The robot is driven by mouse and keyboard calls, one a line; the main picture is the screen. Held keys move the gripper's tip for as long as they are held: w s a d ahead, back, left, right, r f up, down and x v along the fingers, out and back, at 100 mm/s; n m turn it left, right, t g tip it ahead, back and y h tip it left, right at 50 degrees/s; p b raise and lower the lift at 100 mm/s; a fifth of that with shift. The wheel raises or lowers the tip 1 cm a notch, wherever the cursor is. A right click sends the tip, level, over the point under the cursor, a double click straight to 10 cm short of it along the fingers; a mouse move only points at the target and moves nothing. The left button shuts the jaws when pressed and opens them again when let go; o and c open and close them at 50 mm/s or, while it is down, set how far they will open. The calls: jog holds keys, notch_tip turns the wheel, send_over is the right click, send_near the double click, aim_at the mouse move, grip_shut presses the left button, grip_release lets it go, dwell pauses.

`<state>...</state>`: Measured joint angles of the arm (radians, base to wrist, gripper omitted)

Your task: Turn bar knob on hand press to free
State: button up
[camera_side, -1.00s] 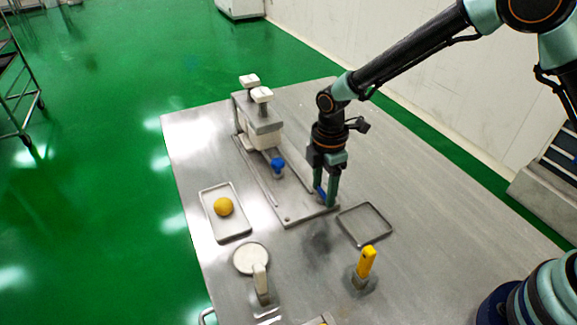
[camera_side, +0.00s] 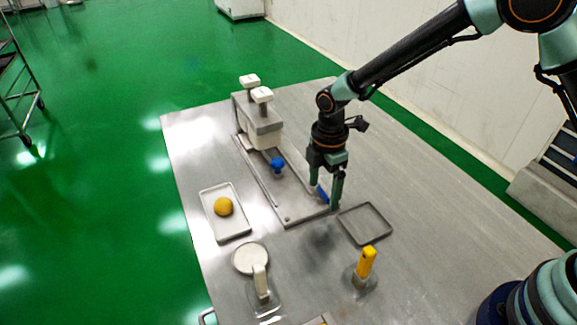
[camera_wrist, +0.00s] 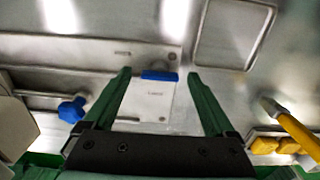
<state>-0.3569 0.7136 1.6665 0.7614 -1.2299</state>
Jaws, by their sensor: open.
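The hand press (camera_side: 262,125) stands at the back of the steel table, with a flat base plate running toward the front. The blue bar knob (camera_side: 322,193) is at the front right end of that plate. It also shows in the wrist view (camera_wrist: 160,76), lying across the picture beside a small pale label plate. My gripper (camera_side: 325,194) points down over the bar knob and is open. In the wrist view my gripper (camera_wrist: 159,73) has one finger on each side of the bar, with a gap on both sides. The lettering on the label is too small to read.
A blue star-shaped knob (camera_side: 277,164) sits on the press plate. An empty tray (camera_side: 384,236) lies just right of my gripper. A tray (camera_side: 233,236) with a yellow ball stands left. A yellow-handled tool (camera_side: 366,263) and a round white disc (camera_side: 249,258) are in front.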

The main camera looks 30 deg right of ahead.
aim_at(323, 191)
notch_tip(323, 191, up, 12)
dwell(0.6)
jog(key=shift+r, duration=0.1)
jog(key=s+d+r+m+t, duration=0.2)
jog(key=s+d+r+m, duration=0.3)
jog(key=s+d+m, duration=0.2)
jog(key=s+d+r+m+t, duration=0.3)
jog(key=s+d+r+m, duration=0.2)
jog(key=m, duration=0.6)
jog(key=s+d, duration=0.2)
jog(key=d, duration=0.1)
jog(key=shift+d+t, duration=0.3)
jog(key=shift+d, duration=0.1)
